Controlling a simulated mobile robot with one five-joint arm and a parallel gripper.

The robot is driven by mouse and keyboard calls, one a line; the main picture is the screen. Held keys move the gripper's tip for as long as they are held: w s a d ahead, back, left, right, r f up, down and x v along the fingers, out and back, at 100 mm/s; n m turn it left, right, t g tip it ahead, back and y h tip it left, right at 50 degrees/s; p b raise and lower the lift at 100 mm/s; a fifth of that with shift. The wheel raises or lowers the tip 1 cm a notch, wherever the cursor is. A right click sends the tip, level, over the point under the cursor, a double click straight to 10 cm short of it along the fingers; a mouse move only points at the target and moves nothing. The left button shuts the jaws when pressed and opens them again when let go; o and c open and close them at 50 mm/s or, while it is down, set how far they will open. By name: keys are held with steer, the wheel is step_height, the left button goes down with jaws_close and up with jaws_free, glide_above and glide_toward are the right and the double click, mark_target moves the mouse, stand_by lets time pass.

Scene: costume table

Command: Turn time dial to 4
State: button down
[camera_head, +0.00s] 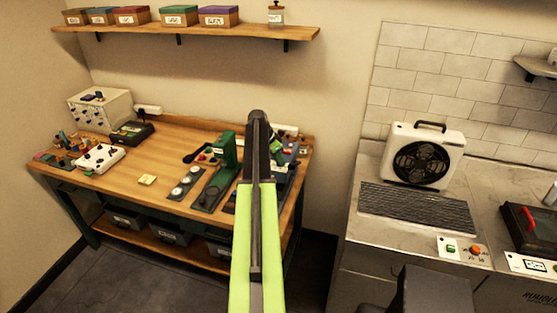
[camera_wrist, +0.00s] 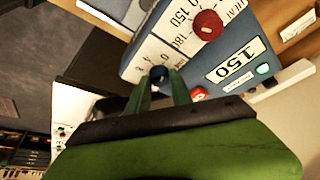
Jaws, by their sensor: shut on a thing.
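In the wrist view a blue machine (camera_wrist: 193,76) carries white scale panels. A dark blue dial knob (camera_wrist: 160,73), which looks like the time dial, sits on the lower panel, where a 0 and a 4 seem to show. My gripper (camera_wrist: 160,84) has its two green fingers at this knob, one on each side, shut on it. The knob's pointer is hidden or too small to read.
The wooden bench (camera_head: 135,180) holds a green press (camera_head: 224,150) and several devices. A fan (camera_head: 425,155) stands on the right counter.

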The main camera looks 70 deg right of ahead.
steer(key=n+t, duration=0.1)
steer(key=n, duration=0.3)
steer(key=shift+s+a+n+t+h, duration=0.1)
steer(key=shift+s+n+t+h, duration=0.1)
steer(key=shift+n+t+h, duration=0.15)
steer(key=shift+s+n+t, duration=0.1)
steer(key=shift+n+t, duration=0.75)
steer(key=shift+n, duration=1.3)
steer(key=c, duration=1.2)
jaws_free()
steer(key=shift+o, duration=0.2)
steer(key=w+p+v, duration=0.1)
steer(key=p+v, duration=1.5)
steer(key=v, duration=0.1)
steer(key=shift+s+r, duration=0.15)
steer(key=shift+s, duration=0.35)
